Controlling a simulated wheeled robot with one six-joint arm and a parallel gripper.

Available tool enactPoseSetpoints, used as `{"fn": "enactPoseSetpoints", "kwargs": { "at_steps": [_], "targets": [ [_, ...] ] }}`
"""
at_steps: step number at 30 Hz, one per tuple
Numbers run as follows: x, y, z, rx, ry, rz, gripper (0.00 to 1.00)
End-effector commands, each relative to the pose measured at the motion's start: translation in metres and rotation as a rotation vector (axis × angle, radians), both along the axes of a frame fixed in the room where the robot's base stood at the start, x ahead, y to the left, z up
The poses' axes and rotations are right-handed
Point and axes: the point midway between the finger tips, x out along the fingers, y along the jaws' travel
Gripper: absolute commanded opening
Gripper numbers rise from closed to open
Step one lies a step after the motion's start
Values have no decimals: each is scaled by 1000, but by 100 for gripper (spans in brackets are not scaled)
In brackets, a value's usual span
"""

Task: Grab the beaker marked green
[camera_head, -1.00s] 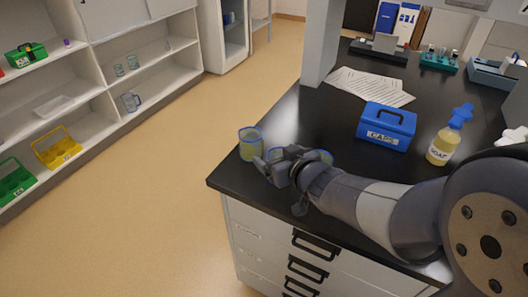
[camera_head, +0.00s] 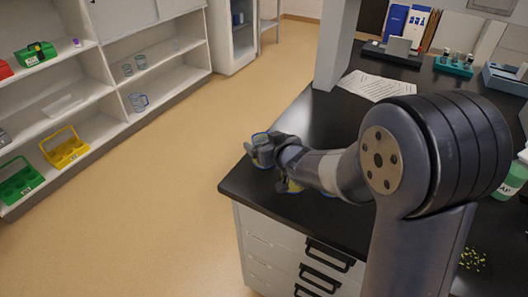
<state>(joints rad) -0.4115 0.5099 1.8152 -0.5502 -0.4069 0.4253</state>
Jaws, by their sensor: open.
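Two clear beakers with blue rims stand near the front left corner of the black bench top. The far beaker (camera_head: 261,135) is largely hidden by my gripper (camera_head: 259,152), with mainly its rim showing. My gripper is open, its fingers at or around this beaker; I cannot tell if they touch it. No green mark can be made out on either beaker.
The bench top (camera_head: 245,184) ends close to the left of the beakers. Printed sheets (camera_head: 376,86) lie farther back. A green-labelled bottle (camera_head: 512,178) stands at right. Floor between is clear.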

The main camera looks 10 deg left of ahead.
Motion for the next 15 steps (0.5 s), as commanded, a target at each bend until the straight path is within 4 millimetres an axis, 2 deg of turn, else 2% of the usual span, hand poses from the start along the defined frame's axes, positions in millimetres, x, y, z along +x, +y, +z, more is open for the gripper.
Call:
{"fn": "enactPoseSetpoints", "kwargs": {
  "at_steps": [8, 15],
  "targets": [
    [1, 1, -1, 0, 0, 0, 83],
    [1, 1, -1, 0, 0, 0, 64]
  ]
}}
